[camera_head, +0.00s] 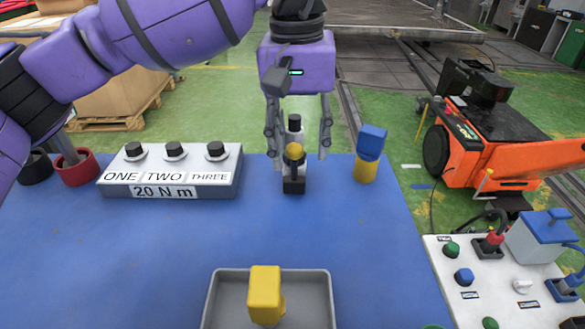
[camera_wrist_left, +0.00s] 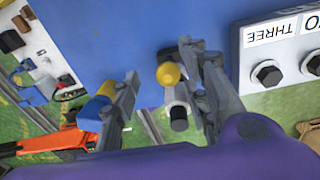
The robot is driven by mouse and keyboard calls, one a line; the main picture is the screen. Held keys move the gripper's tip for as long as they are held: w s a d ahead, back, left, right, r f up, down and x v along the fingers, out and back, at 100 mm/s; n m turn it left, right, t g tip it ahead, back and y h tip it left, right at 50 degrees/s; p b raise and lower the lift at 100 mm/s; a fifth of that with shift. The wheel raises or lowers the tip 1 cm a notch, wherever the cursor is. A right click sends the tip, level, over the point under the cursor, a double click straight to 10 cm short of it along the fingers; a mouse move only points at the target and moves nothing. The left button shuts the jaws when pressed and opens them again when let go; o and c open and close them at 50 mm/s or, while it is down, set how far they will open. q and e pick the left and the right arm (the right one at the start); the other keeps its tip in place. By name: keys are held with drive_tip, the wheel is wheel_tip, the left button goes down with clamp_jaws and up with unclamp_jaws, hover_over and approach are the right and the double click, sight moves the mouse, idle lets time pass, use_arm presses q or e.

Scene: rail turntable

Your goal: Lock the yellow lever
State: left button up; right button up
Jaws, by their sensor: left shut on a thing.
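The yellow lever (camera_head: 293,152) is a yellow ball knob with a dark body, at the far edge of the blue table. Its yellow ball also shows in the left wrist view (camera_wrist_left: 169,74), beside a black-and-white cylinder. The exact contact is hard to see. I cannot tell the lock state. My right gripper is not in view.
A blue-and-yellow block (camera_head: 369,154) stands close to the right of the gripper. A grey box with three knobs (camera_head: 172,173) is on the left. A grey tray (camera_head: 214,296) holds a yellow piece (camera_head: 265,294). A white panel (camera_head: 515,295) is at right. The table's middle is clear.

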use_arm(q)
drive_tip(key=o, duration=0.3)
drive_tip(key=w+t, duration=0.1)
drive_tip(key=w, duration=0.1)
drive_tip(key=w+a+t, duration=0.1)
drive_tip(key=w, duration=0.2)
drive_tip(key=w+n, duration=0.1)
drive_tip(key=w, duration=0.2)
drive_tip(key=shift+a+r+t+y, duration=0.15)
drive_tip(key=shift+r+t+y, duration=0.15)
drive_tip(key=shift+t, duration=0.1)
drive_tip(key=w, duration=0.1)
drive_tip(key=w+f, duration=0.1)
drive_tip(key=w, duration=0.1)
drive_tip(key=shift+w+d+f, duration=0.1)
drive_tip(key=shift+d+f, duration=0.05)
drive_tip(key=shift+d, duration=0.2)
clamp_jaws()
drive_tip(key=shift+s+a+r+p, duration=0.15)
drive_tip(key=shift+s+r+p, duration=0.1)
drive_tip(key=shift+p, duration=0.1)
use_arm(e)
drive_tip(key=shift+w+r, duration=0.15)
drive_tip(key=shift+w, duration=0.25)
use_arm(q)
drive_tip(key=shift+w, duration=0.75)
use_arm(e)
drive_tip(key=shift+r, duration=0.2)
